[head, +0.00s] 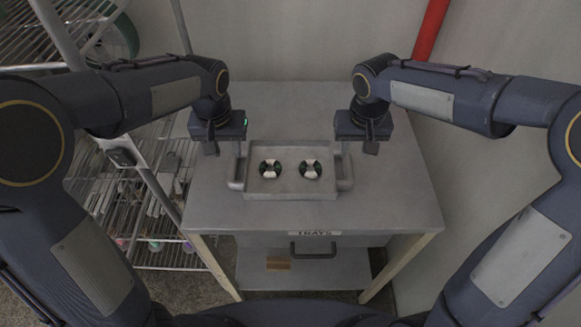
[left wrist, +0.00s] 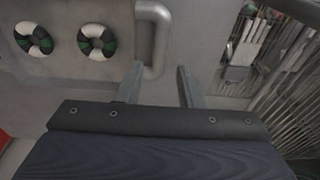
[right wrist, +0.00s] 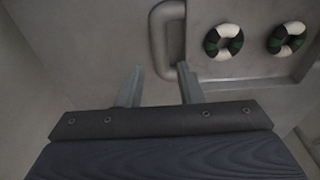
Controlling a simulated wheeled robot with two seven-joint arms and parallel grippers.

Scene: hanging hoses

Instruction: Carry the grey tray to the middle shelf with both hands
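The grey tray (head: 292,192) lies flat on the grey table, with a handle at each end and two green-and-white rings (head: 270,169) (head: 310,169) in it. My left gripper (head: 226,148) is above the tray's left handle (head: 236,172). In the left wrist view its fingers (left wrist: 160,88) are apart, with the handle (left wrist: 154,40) just beyond the tips. My right gripper (head: 357,148) is above the right handle (head: 345,172). In the right wrist view its fingers (right wrist: 160,88) are apart near the handle (right wrist: 167,42). I see neither gripper holding anything.
The table (head: 410,200) has a drawer labelled TRAYS (head: 315,233) and a lower shelf (head: 300,270). A wire rack (head: 150,190) with several items stands at the left. A red pipe (head: 431,28) runs up the back wall. The tabletop around the tray is clear.

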